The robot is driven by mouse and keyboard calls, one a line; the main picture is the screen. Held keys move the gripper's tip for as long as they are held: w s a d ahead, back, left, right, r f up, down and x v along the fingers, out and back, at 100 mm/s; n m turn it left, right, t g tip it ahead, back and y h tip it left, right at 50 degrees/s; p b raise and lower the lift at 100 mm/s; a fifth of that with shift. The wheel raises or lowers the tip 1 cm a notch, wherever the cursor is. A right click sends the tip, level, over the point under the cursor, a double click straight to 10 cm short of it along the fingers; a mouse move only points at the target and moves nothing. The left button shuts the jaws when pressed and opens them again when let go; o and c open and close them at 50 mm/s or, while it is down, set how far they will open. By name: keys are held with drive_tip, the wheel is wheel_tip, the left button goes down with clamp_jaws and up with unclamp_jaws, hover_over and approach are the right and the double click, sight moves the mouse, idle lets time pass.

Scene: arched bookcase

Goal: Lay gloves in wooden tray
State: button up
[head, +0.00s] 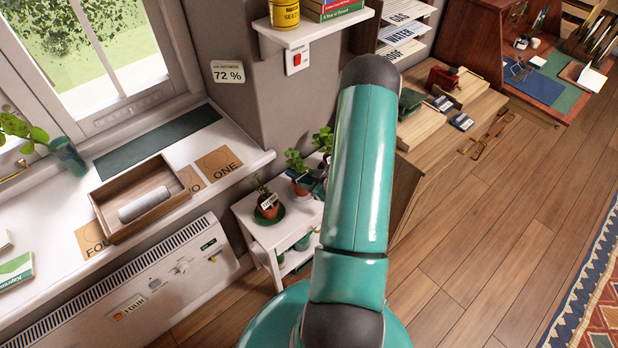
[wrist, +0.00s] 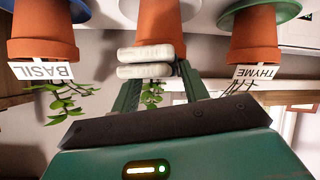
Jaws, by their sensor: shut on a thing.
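My gripper (wrist: 158,92) shows in the wrist view, its two dark green fingers closed on a pale, two-layered bundle that looks like the gloves (wrist: 150,71). The bundle lies across the fingertips, in front of a terracotta pot. In the head view my gripper and the bundle are hidden behind my teal arm. The wooden tray (head: 113,222) sits on the white windowsill at the left of the head view. A pale grey roll (head: 143,204) lies in it. The tray is not seen in the wrist view.
Potted herbs stand on a small white stand (head: 247,212) right of the sill; the wrist view shows a basil pot (wrist: 42,35) and a thyme pot (wrist: 255,38), labelled. A white heater (head: 125,290) is below the sill. A wooden bench (head: 455,120) stands beyond my arm.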

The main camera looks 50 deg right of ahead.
drive_tip(key=o, duration=1)
drive_tip(key=shift+f, duration=0.15)
drive_tip(key=shift+r, duration=0.35)
drive_tip(key=v, duration=1.2)
drive_tip(key=shift+r, duration=0.25)
